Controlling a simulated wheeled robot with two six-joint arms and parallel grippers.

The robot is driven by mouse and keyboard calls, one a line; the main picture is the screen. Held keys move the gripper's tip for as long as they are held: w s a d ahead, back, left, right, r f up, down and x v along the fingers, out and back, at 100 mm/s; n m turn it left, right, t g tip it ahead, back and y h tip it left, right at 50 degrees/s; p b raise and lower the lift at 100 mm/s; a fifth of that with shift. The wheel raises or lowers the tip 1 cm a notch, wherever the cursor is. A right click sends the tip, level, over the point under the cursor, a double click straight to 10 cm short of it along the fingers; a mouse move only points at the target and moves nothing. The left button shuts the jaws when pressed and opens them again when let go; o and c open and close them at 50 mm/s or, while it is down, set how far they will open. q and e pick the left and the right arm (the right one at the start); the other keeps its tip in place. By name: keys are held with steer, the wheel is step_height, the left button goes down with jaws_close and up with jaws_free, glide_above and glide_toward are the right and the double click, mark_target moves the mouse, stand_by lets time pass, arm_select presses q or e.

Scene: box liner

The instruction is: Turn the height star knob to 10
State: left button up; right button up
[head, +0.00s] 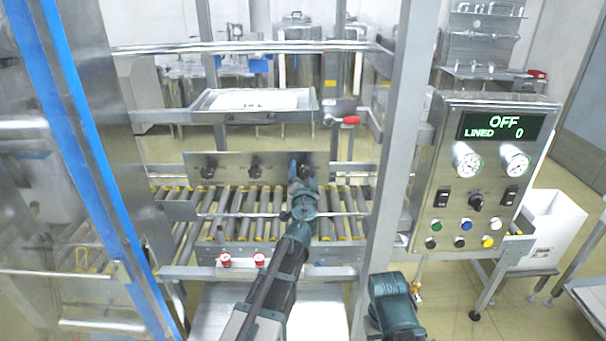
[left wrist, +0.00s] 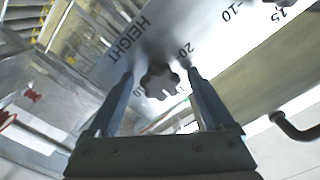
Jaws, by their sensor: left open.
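The height star knob (left wrist: 160,83) is a dark lobed knob on a bright metal plate (left wrist: 215,35), beside the printed word HEIGHT. A 20 and what looks like a 10 are printed around it; I cannot tell which way the knob points. My left gripper (left wrist: 160,76) is open, with one finger on each side of the knob; I see no clear contact. In the head view my left gripper (head: 302,172) is at the right end of the knob plate (head: 230,160) and mostly covers this knob.
Two more star knobs (head: 208,172) (head: 255,172) sit left on the same plate. A roller conveyor (head: 240,205) lies in front, with red knobs (head: 225,260) on its near rail. A steel post (head: 390,150) and the control panel (head: 480,170), reading OFF and LINED 0, stand to the right.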

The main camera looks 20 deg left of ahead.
arm_select(q)
jaws_close()
stand_by(0.3)
steer(key=shift+m, duration=0.4)
steer(key=m, duration=0.8)
steer(key=shift+m, duration=0.3)
steer(key=m, duration=0.4)
steer(key=shift+s+m, duration=0.1)
steer(key=shift+m, duration=2.4)
